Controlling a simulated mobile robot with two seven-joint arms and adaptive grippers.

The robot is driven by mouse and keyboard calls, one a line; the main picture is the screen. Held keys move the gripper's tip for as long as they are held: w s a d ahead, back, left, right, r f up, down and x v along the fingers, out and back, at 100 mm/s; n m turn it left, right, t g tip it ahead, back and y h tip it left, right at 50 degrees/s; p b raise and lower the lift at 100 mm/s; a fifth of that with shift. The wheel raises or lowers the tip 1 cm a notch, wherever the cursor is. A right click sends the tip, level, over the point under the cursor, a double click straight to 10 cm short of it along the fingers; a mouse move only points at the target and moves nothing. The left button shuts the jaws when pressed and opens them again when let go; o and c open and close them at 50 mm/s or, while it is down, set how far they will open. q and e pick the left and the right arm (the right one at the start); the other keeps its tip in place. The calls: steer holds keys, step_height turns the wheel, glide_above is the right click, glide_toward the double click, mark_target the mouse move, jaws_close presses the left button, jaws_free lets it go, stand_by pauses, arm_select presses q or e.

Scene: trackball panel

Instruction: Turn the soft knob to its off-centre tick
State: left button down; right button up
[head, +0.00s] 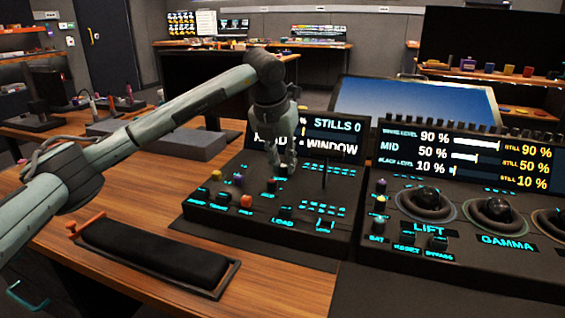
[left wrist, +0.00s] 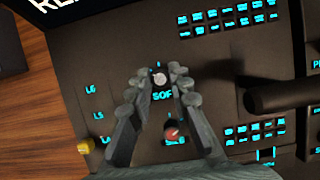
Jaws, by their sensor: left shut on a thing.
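The soft knob (left wrist: 160,78) is a small knob with a pale top, just above lettering that reads "SOF" in the left wrist view. My left gripper (left wrist: 160,74) is shut on it, with one finger on each side. The knob's pointer and the off-centre tick are too small to tell. My right gripper is in neither view.
A red-topped knob (left wrist: 172,133) stands between my fingers, nearer the palm. A yellow knob (left wrist: 86,146) is at left. A dark lever (left wrist: 280,95) stands close on the right. The trackball panel (head: 400,245) adjoins at right; a black padded rest (head: 155,255) lies in front.

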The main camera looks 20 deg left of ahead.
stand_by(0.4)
arm_select(q)
steer(key=c, duration=1.4)
jaws_free()
steer(key=v, duration=1.2)
